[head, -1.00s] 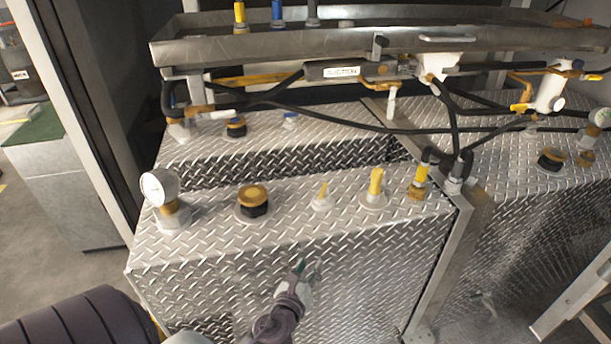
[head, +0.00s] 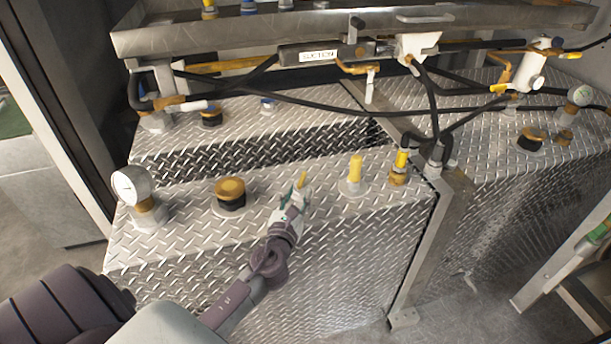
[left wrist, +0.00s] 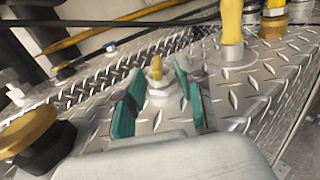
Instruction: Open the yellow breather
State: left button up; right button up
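A small fitting with a yellow top (head: 303,179) stands on the front diamond-plate tank. My left gripper (head: 296,192) is at it, partly hiding its base. In the left wrist view, the fitting's yellow top and pale base (left wrist: 158,82) stand between and beyond two separated green fingers (left wrist: 157,98). The left gripper is open, with no contact visible. Left of it is a round gold-yellow cap on a black neck (head: 230,190), also large at left in the left wrist view (left wrist: 32,130). I cannot tell which one is called the breather. My right gripper is not in view.
A taller yellow post (head: 355,170) and a yellow-topped hose fitting (head: 398,168) stand to the right. A dial gauge (head: 131,185) stands at the left corner. Black hoses (head: 300,107) and a metal tray (head: 240,38) are behind. A metal frame post (head: 425,245) stands at right.

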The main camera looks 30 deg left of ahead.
aim_at(303, 178)
pick_arm(q)
jog(key=x, duration=0.5)
jog(key=shift+w+a+f, duration=0.15)
jog(key=shift+a+f, duration=0.15)
jog(key=shift+a, duration=0.2)
jog(key=shift+x, duration=0.95)
jog(key=shift+d, duration=0.1)
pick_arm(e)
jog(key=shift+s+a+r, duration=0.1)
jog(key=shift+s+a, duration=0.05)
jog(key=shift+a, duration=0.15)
